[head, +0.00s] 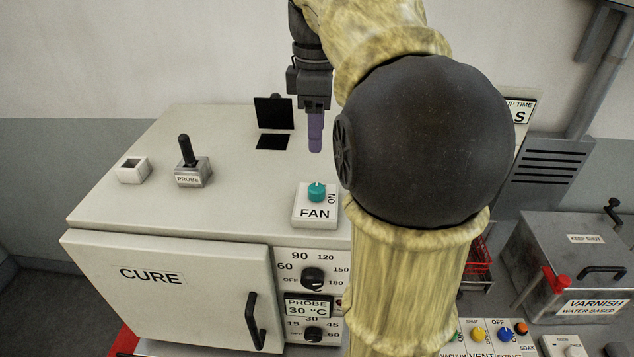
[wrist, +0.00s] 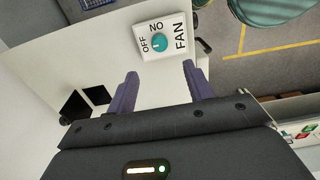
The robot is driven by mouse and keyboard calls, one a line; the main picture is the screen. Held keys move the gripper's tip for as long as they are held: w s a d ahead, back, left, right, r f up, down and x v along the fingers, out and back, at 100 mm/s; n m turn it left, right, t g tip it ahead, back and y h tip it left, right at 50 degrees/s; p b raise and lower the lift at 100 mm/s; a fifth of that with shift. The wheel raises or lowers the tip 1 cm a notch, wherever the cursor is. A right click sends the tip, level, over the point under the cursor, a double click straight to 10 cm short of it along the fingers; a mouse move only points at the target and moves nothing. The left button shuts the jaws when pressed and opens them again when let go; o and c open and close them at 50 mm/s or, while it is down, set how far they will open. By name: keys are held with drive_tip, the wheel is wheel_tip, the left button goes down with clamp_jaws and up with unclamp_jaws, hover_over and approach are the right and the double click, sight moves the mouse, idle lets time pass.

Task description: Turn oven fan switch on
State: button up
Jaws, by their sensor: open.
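The fan switch is a teal knob (head: 317,191) on a small white box (head: 314,212) labelled FAN, on top of the white oven (head: 230,165). In the wrist view the knob (wrist: 159,44) has OFF on its left and ON above it. A small pale mark on the knob seems to face the OFF side, but it is tiny. My gripper (head: 315,148) points down above the oven top, a little behind the knob. In the wrist view my gripper (wrist: 160,69) is open and empty, its purple fingers apart, with the knob beyond the tips.
A black PROBE lever (head: 187,152) and a white socket box (head: 133,169) stand left on the oven top. A black flap (head: 273,113) stands by a square opening behind. The CURE door (head: 170,295) is in front. A varnish tank (head: 570,260) is at right.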

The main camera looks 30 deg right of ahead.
sight(316, 187)
wheel_tip(316, 187, down, 13)
drive_tip(key=shift+r+p, duration=0.2)
drive_tip(key=shift+p, duration=0.5)
drive_tip(key=shift+c, duration=0.2)
drive_tip(key=c, duration=0.9)
